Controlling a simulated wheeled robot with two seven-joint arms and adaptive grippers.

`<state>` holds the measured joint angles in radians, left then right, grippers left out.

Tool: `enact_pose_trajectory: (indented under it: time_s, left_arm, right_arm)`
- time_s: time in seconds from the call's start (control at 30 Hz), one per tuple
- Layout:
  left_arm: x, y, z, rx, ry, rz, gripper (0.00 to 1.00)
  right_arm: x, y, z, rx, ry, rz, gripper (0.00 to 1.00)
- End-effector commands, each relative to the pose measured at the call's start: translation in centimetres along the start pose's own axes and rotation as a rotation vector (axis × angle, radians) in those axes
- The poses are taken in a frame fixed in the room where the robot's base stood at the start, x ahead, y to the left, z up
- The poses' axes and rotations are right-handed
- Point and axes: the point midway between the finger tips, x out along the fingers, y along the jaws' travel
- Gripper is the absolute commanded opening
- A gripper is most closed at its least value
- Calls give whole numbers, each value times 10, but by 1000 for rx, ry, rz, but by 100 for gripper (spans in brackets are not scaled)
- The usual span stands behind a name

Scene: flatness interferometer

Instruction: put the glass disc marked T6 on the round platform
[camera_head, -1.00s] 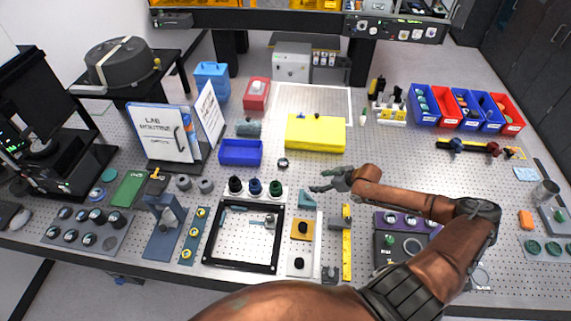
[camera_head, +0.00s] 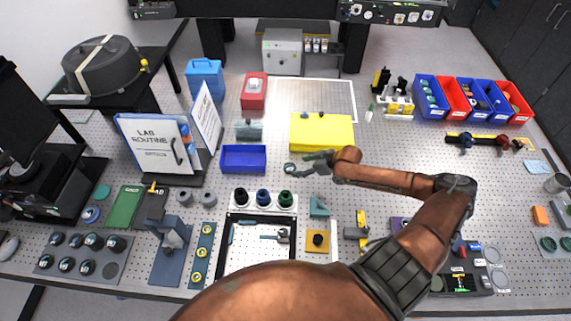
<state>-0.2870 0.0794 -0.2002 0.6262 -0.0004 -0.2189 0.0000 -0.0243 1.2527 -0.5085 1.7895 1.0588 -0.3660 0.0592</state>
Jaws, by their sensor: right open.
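My right gripper (camera_head: 304,162) is open and empty over the middle of the bench, with its fingers toward the left. A small round disc-like piece (camera_head: 289,169) with a dark rim lies on the bench right by its fingertips; I cannot tell whether they touch. No T6 mark is readable at this size. Several small round dark pieces (camera_head: 82,267) sit in a grey tray at the left. A black instrument (camera_head: 38,170) at the far left has a rounded part on it; I cannot tell whether this is the round platform. My left gripper is out of view.
A blue tray (camera_head: 243,158) and a yellow box (camera_head: 321,132) stand close to the right gripper. A black square frame (camera_head: 223,262) lies in front. A lab binder (camera_head: 155,143) stands at left, and blue and red bins (camera_head: 432,102) at back right. My right arm hides part of the front.

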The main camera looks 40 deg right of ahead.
Motion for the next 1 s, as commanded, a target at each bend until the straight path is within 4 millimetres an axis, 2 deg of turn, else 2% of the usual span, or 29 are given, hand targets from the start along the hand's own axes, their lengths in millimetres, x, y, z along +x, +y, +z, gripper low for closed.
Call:
enact_pose_trajectory:
  time_s: [0.2,0.33,0.5,0.7,0.83,1.0]
  left_arm:
    - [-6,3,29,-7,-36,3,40]
    - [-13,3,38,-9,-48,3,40]
    - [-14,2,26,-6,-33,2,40]
    - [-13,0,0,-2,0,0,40]
    - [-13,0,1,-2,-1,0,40]
    - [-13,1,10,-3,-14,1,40]
  right_arm:
    - [18,3,3,10,-1,7,60]
    - [35,3,-3,11,0,7,60]
    - [58,4,-3,9,-2,7,60]
    - [64,3,-3,6,-2,6,60]
    - [64,3,-4,5,-2,5,59]
    - [64,2,-4,5,-2,4,47]
